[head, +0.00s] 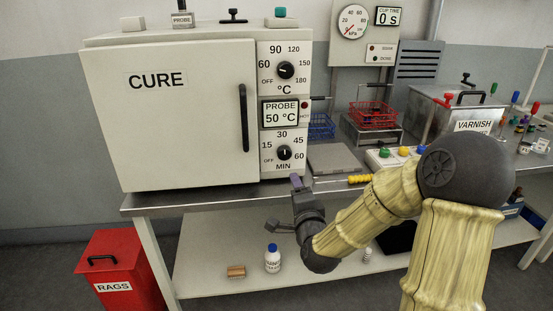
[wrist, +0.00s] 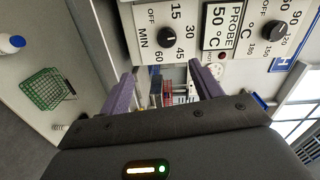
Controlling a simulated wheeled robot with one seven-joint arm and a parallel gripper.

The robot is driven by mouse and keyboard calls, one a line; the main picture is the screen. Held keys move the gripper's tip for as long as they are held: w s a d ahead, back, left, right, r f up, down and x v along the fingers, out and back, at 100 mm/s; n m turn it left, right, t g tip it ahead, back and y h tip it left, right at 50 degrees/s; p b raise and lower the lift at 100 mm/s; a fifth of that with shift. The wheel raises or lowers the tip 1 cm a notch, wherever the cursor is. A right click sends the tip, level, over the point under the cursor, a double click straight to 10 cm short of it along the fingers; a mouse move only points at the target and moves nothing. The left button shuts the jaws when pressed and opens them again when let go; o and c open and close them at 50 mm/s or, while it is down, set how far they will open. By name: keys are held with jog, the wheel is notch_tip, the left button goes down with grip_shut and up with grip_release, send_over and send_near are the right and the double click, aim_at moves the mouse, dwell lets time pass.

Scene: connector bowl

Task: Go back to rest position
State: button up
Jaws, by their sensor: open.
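My gripper (head: 299,184) is in front of the bench edge, just below the lower right corner of the white CURE oven (head: 180,125). In the wrist view, my gripper (wrist: 163,82) shows two purple fingers spread apart, with nothing seen between them. My arm is bent, reaching in from the right of the head view. The oven door is shut. The oven's temperature dial (head: 286,70) and minute dial (head: 284,152) are above my gripper, and the probe display (head: 281,113) reads 50 °C.
The steel bench edge (head: 215,194) runs close by my gripper. A white bottle with a blue cap (head: 272,261) and a brown block (head: 236,272) are on the lower shelf. A red RAGS bin (head: 118,262) stands at left. A VARNISH tank (head: 450,108) and wire baskets (head: 374,116) are at right.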

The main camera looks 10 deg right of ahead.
jog(key=s+a+f+n+g, duration=0.3)
jog(key=s+f+n+g, duration=0.4)
jog(key=f+n, duration=0.25)
jog(key=s+d+f+n+g, duration=0.25)
jog(key=s+n+g, duration=0.5)
jog(key=s, duration=0.85)
notch_tip(320, 180, up, 24)
jog(key=p, duration=2.3)
jog(key=shift+w+d+r+m, duration=0.2)
jog(key=shift+d+m, duration=0.1)
jog(key=shift+d, duration=0.15)
jog(key=shift+g, duration=0.25)
